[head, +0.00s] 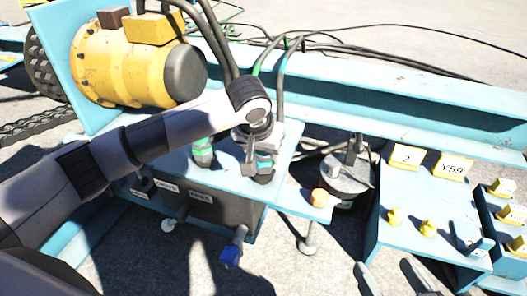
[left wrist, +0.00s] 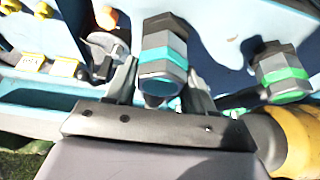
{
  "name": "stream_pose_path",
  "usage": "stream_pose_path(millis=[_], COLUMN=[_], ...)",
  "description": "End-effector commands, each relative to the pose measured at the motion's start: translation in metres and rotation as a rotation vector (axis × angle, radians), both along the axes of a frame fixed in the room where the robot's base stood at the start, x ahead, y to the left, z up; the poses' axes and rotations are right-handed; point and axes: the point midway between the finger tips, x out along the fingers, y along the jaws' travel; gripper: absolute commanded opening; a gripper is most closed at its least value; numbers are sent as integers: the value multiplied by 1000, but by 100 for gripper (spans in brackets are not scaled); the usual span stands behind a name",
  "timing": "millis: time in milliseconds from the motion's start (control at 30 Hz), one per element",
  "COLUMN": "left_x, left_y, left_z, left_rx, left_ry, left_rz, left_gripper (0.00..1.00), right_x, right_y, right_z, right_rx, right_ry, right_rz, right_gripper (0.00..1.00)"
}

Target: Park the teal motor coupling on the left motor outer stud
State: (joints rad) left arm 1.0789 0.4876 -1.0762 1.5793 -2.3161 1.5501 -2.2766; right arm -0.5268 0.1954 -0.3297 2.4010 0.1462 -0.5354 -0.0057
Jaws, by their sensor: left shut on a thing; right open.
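The teal-banded grey motor coupling (head: 264,167) stands at the right end of the blue bench beside the yellow motor. It also shows in the left wrist view (left wrist: 163,65), between the fingers. My left gripper (head: 262,154) reaches down from above and is shut on this coupling; the arm hides part of it. I cannot tell whether the coupling touches the bench. A green-banded coupling (head: 203,152) stands to its left, apart from the gripper. My right gripper (head: 388,277) shows only as two spread fingers at the bottom edge, open and empty. I cannot identify the left motor outer stud.
The yellow motor (head: 125,65) stands at the back left. Cables (head: 283,68) rise behind the gripper. An orange knob (head: 319,197) sits right of the coupling. A blue-handled fitting (head: 232,250) projects in front. Yellow studs (head: 428,228) stand on the right-hand panel.

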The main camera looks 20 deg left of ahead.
Motion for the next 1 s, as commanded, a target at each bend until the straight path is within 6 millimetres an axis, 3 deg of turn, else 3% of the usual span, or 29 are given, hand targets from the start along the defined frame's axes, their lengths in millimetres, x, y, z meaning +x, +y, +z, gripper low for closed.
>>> stream_pose_path(millis=[567,600,700,1000], left_x=[0,0,0,0], left_y=[0,0,0,0], left_z=[-9,-9,-9,-11], left_rx=[-1,-2,-1,0], left_ry=[-2,-2,-1,3], left_rz=[1,0,1,0], left_gripper=[17,57,83,83], right_x=[0,0,0,0], right_y=[0,0,0,-1], right_z=[-8,-8,-7,-6], right_rx=[0,0,0,-4], right_ry=[1,1,1,-5], right_rz=[0,0,0,-1], right_gripper=[83,83,83,83])
